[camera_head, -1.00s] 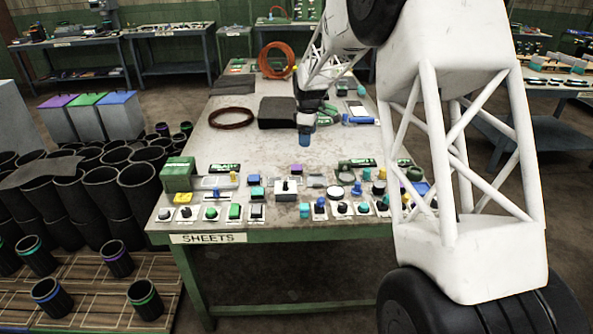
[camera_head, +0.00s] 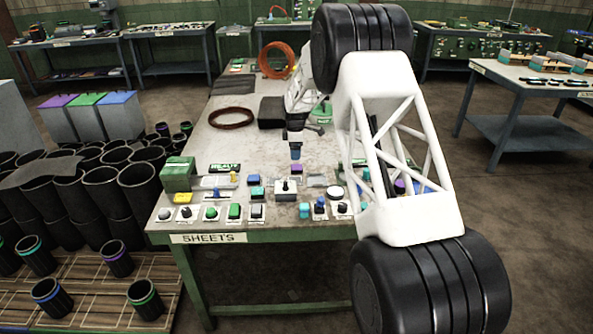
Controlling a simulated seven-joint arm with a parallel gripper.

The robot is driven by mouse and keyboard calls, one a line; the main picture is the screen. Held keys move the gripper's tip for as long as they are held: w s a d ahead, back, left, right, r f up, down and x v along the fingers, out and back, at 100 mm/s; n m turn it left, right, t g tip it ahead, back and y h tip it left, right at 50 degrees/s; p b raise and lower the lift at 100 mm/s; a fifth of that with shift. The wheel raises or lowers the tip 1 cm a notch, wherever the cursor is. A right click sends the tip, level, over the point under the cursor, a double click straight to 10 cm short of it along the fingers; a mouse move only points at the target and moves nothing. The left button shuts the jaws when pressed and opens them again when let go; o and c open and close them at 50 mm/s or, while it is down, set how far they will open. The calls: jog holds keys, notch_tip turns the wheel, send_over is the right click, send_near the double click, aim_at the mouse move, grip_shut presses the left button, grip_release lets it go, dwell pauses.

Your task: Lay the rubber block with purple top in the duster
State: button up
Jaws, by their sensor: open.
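A small dark block with a purple top (camera_head: 296,170) sits on the table among small parts, behind the white box with a black knob. My gripper (camera_head: 295,157) hangs pointing down just above and behind this block in the picture, with a bluish tip. It is open, and I see nothing held in it. The gap between its fingers is too small to make out. Another purple piece (camera_head: 400,186) shows through my arm's lattice on the right. I cannot pick out the duster for certain; my arm hides the right part of the table.
The worktable (camera_head: 225,160) carries rows of buttons and knobs along its front. A green box (camera_head: 178,175) stands at the left corner. A dark coil (camera_head: 231,118) and a black block (camera_head: 271,112) lie farther back. Black rubber sleeves (camera_head: 100,185) fill the floor at left.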

aim_at(295, 167)
jog(key=shift+f, duration=1.3)
jog(key=shift+s+f, duration=0.1)
jog(key=shift+f, duration=2.5)
jog(key=shift+c, duration=0.2)
jog(key=c, duration=1)
jog(key=shift+c, duration=0.2)
jog(key=shift+r, duration=0.15)
